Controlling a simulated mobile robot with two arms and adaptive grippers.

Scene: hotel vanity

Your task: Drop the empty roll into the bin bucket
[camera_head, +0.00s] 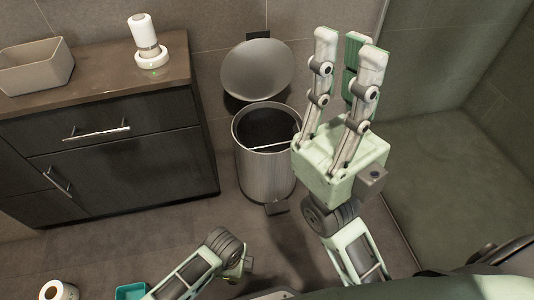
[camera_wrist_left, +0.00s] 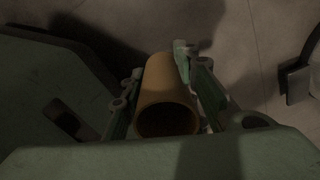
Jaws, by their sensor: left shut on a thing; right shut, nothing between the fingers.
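The bin bucket (camera_head: 264,172) is a metal cylinder on the floor in the head view, with its round lid (camera_head: 258,72) standing open behind it. The empty roll (camera_wrist_left: 166,82) is a brown cardboard tube in the left wrist view, its open end facing the camera. My left gripper (camera_wrist_left: 158,72) is shut on the roll. In the head view the left arm is low, in front of the bin, and the roll cannot be made out there. My right gripper (camera_head: 350,45) is shut and empty, raised to the right of the bin, its palm overlapping the bin's right edge.
A dark vanity cabinet (camera_head: 125,170) stands left of the bin, carrying a beige box (camera_head: 35,72) and a white dispenser (camera_head: 147,45). A white paper roll (camera_head: 52,292) and a teal container (camera_head: 130,291) are at bottom left. A black pedal (camera_head: 277,208) sticks out at the bin's base.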

